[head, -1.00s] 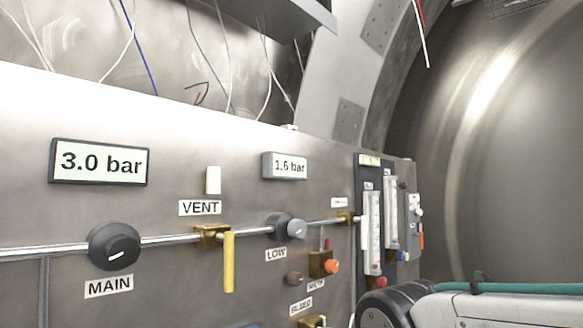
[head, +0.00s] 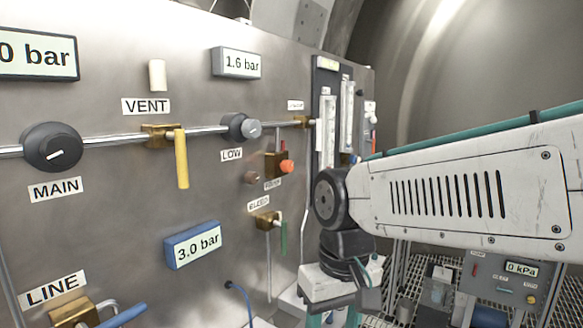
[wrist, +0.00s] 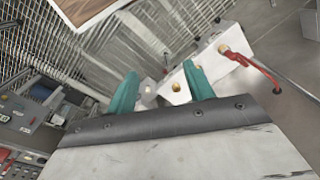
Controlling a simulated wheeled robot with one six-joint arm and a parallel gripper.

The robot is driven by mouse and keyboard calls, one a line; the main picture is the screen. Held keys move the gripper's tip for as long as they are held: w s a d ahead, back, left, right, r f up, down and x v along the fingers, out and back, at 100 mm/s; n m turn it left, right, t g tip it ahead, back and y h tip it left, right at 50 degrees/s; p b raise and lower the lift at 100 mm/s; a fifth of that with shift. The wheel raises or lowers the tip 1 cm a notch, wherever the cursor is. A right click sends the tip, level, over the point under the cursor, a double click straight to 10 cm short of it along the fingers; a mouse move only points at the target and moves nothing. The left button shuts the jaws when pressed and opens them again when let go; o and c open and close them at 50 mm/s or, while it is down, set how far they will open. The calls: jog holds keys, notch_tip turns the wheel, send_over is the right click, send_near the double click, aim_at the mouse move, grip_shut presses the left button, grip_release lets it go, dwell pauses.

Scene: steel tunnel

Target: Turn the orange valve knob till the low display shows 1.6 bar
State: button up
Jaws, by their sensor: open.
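The orange valve knob (head: 287,167) sits on a brass valve body right of the LOW label in the head view. The low display (head: 236,63) above the LOW regulator (head: 241,127) reads 1.6 bar. In the wrist view my gripper (wrist: 163,82) is open and empty, its two teal fingers apart. It points at the floor area, away from the panel, and the orange knob does not show there. In the head view my arm is right of the knob, apart from it, and the fingertips are mostly out of sight.
The VENT valve has a yellow lever (head: 181,158) hanging down. The black MAIN knob (head: 52,147) is at left. A blue-framed display (head: 193,245) reads 3.0 bar. Flowmeter tubes (head: 327,130) stand right of the knob. In the wrist view a white block (wrist: 205,68) with a red hose lies beyond the fingers.

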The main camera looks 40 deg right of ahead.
jog(key=w+d+r+m+t+y, duration=0.1)
jog(key=w+d+m+t+y, duration=0.1)
jog(key=w+m+y, duration=0.5)
jog(key=m+t+h, duration=0.1)
jog(key=m+t, duration=1.4)
jog(key=m, duration=0.6)
send_near(291, 167)
jog(key=w, duration=0.2)
jog(key=x, duration=0.7)
jog(key=shift+w+a+r, duration=0.1)
jog(key=shift+a+r, duration=0.05)
jog(key=shift+a, duration=0.35)
jog(key=shift+c, duration=0.3)
jog(key=c, duration=0.9)
